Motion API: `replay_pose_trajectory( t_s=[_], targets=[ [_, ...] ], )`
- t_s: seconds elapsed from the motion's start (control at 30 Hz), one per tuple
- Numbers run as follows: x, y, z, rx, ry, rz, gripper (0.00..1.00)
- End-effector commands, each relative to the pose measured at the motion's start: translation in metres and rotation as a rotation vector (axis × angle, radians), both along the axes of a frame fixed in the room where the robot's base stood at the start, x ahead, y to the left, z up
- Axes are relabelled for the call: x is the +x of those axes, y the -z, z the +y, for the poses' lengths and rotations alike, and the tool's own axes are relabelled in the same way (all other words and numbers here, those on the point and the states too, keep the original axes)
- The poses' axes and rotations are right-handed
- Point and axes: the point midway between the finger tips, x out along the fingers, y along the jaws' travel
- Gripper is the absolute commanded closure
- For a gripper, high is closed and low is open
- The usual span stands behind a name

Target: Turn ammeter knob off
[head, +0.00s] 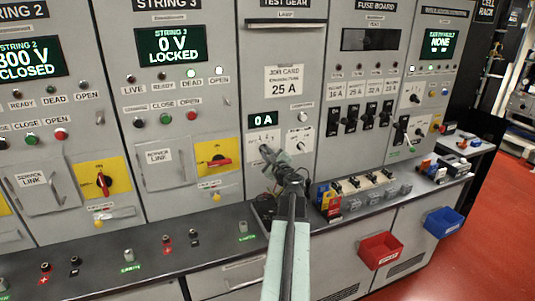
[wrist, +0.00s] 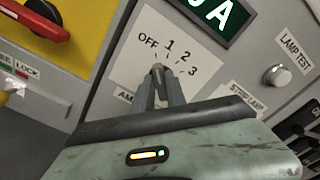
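The ammeter dial plate (wrist: 172,52) is white, marked OFF, 1, 2 and 3, and fills the middle of the wrist view. The same plate (head: 262,137) shows in the head view, below the ammeter display (head: 264,119) reading 0 A. My gripper (wrist: 160,72) is in front of the dial, its two fingers close together at the dial's centre. In the head view my gripper (head: 266,150) reaches up to the panel. The ammeter knob is hidden by or between the fingertips, so its pointing direction and any grip on it are unclear.
A lamp test button (wrist: 277,76) is right of the dial. A red rotary handle (wrist: 36,20) on a yellow plate is at the wrist view's upper left. A grey ledge (head: 150,258) runs below the panels. Red (head: 381,250) and blue (head: 444,222) bins hang at its front.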

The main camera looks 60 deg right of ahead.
Motion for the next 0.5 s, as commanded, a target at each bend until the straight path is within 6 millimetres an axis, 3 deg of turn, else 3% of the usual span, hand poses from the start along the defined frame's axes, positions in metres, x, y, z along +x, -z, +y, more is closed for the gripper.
replay_pose_trajectory(
  t_s=[0.37,0.5],
  targets=[
    [-0.0001,-0.0002,0.0007,0.002,-0.001,-0.003,0.65],
    [-0.0085,-0.0002,0.0076,0.002,-0.001,-0.003,0.65]
  ],
)
